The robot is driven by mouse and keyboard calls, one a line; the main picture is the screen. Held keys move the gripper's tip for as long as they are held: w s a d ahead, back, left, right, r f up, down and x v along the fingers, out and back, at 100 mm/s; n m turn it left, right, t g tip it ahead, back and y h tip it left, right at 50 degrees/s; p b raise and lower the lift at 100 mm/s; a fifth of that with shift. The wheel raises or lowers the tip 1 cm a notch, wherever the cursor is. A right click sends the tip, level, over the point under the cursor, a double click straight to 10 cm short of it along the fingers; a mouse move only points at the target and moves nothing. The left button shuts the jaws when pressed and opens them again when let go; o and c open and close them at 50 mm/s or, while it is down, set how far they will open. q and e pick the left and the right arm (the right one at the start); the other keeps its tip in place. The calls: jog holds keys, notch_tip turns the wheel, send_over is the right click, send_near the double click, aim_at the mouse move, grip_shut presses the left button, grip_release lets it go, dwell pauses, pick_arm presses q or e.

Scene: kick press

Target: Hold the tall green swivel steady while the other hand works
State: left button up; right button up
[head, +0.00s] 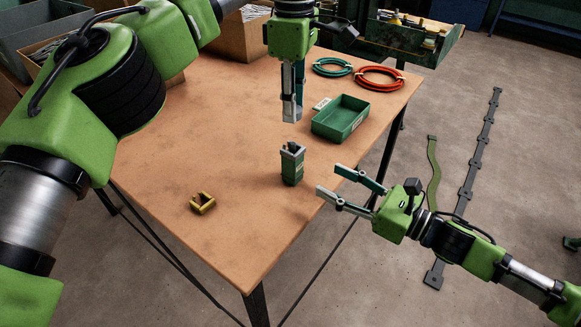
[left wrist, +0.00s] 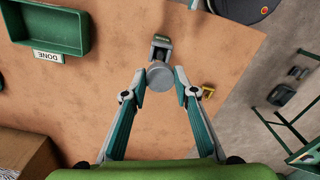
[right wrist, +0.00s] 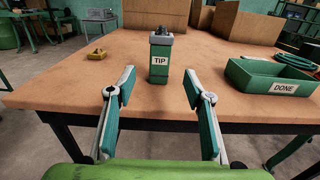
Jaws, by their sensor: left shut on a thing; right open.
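The tall green swivel (head: 291,169) stands upright on the table, with a grey, notched top. In the right wrist view the swivel (right wrist: 159,62) has a label reading TIP. In the left wrist view its top (left wrist: 161,43) shows just past the held piece. My left gripper (head: 292,108) points down, shut on a grey cylinder (left wrist: 160,75), above the table and apart from the swivel. My right gripper (head: 330,182) is open and empty off the table's right edge. In the right wrist view its fingers (right wrist: 159,92) are spread, with the swivel beyond them.
A yellow U-shaped piece (head: 202,203) lies near the table's front. A green tray (head: 340,119) with a DONE label (right wrist: 285,88) stands at the back right. Behind it lie a green coil (head: 332,67) and a red coil (head: 379,78). Cardboard boxes (head: 243,38) stand at the back.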

jog(key=x, duration=1.2)
grip_shut()
pick_arm(q)
send_over(294, 143)
jog(key=shift+s+f, duration=0.1)
jog(key=shift+f, duration=2.4)
